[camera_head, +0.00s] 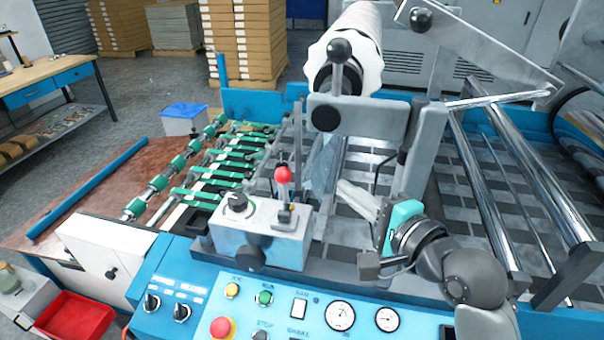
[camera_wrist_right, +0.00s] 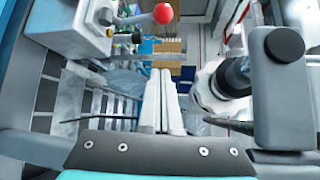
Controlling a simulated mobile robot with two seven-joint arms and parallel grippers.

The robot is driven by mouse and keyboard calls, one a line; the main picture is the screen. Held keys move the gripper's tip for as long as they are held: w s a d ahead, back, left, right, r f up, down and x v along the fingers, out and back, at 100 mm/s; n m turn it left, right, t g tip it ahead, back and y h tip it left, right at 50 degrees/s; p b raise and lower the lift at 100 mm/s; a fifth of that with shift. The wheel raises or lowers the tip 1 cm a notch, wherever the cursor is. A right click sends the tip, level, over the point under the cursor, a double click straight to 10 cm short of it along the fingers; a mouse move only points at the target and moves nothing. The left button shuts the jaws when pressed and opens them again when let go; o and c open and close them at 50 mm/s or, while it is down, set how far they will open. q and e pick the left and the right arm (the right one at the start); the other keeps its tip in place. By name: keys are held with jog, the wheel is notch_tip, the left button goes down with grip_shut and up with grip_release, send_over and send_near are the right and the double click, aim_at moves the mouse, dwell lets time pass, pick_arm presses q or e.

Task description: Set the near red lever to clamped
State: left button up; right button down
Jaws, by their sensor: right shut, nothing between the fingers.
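The near red lever, with a red ball knob (camera_head: 283,174) on a short stem, stands roughly upright on the right part of a grey box (camera_head: 262,238) beside the control panel. In the right wrist view the red knob (camera_wrist_right: 163,13) is at the top, its stem pointing left to the box. My right gripper (camera_head: 345,187) is shut and empty, to the right of the lever and apart from it. Its closed white fingers (camera_wrist_right: 162,75) show in the right wrist view, with the knob beyond their tips. My left gripper is not in view.
A blue panel (camera_head: 200,300) with buttons and gauges lies in front. A grey bracket with a black-knobbed lever (camera_head: 340,52) and a white roll (camera_head: 345,45) stand behind my right gripper. Steel rollers (camera_head: 530,170) are at right, green-banded feed rollers (camera_head: 205,170) at left.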

aim_at(285, 187)
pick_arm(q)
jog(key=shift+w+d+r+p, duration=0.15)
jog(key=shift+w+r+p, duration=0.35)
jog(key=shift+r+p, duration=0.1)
pick_arm(e)
jog(key=w+a, duration=0.6)
jog(key=a, duration=0.1)
jog(key=shift+f, duration=0.45)
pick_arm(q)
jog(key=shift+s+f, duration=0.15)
pick_arm(e)
jog(key=shift+w+a, duration=0.1)
jog(key=shift+w, duration=0.05)
